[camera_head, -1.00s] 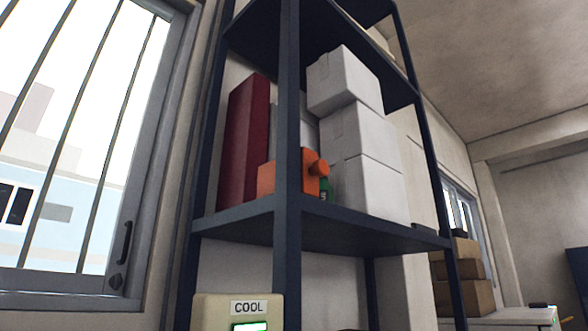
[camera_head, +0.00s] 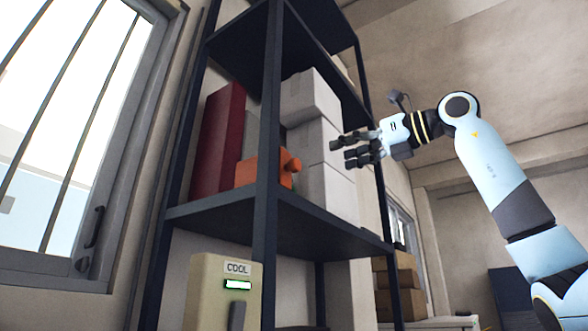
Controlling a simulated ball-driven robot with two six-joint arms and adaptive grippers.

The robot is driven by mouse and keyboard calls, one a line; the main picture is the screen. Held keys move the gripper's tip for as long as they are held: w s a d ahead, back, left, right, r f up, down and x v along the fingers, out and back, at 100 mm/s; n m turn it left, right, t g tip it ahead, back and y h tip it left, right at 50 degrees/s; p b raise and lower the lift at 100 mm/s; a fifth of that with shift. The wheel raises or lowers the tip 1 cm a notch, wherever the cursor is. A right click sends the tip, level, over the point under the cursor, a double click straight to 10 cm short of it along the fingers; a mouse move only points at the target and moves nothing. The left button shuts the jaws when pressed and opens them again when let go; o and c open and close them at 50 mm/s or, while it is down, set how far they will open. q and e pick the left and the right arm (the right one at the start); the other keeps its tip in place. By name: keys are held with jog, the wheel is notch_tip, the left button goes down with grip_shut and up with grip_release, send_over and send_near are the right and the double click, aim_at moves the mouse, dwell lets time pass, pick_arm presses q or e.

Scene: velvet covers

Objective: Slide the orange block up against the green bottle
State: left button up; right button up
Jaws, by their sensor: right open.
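The orange block (camera_head: 245,172) stands on the middle shelf, partly hidden by the dark front post; an orange round knob sticks out to the right of the post. The green bottle cannot be made out clearly now; it was beside the knob, in front of the white boxes. My right gripper (camera_head: 344,151) is open and empty. Its fingers point left toward the shelf, to the right of the block and overlapping the edge of the white boxes in the picture. I cannot tell its depth. My left gripper is out of view.
Stacked white boxes (camera_head: 323,147) fill the shelf's right part, and a tall dark red box (camera_head: 217,140) stands left. The dark post (camera_head: 268,130) crosses in front of the block. A beige unit marked COOL (camera_head: 210,285) is below. Cardboard boxes (camera_head: 402,285) stand at lower right.

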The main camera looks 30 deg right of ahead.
aim_at(298, 165)
jog(key=p+x, duration=0.2)
jog(key=x, duration=0.3)
jog(key=p+x, duration=0.2)
jog(key=x, duration=0.3)
jog(key=shift+a+r+p, duration=0.15)
jog(key=shift+r+p, duration=0.1)
jog(key=shift+p, duration=0.05)
jog(key=shift+w+a+f, duration=0.1)
jog(key=shift+w+a, duration=0.1)
jog(key=shift+w, duration=0.25)
grip_shut()
